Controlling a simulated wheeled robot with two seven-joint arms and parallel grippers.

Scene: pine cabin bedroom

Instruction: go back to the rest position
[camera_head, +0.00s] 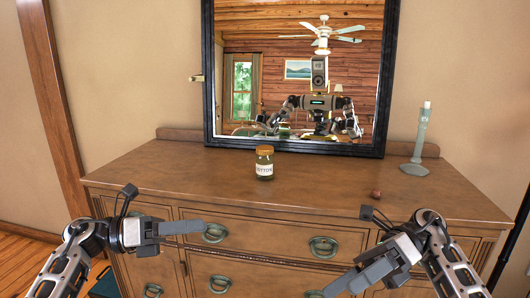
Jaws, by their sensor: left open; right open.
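My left gripper (182,229) is open and empty in front of the dresser's drawers at the lower left. My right gripper (352,281) is open and empty at the lower right, also in front of the drawers. Neither gripper touches anything that I can see. Both arms come in from the bottom corners of the view.
A wooden dresser (200,170) fills the middle. On it stand a labelled jar (264,165) with a brown lid, a pale candlestick-like object (420,140) and a small reddish-brown round object (376,194). A black-framed mirror (377,150) stands behind. The dresser top's left side is clear.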

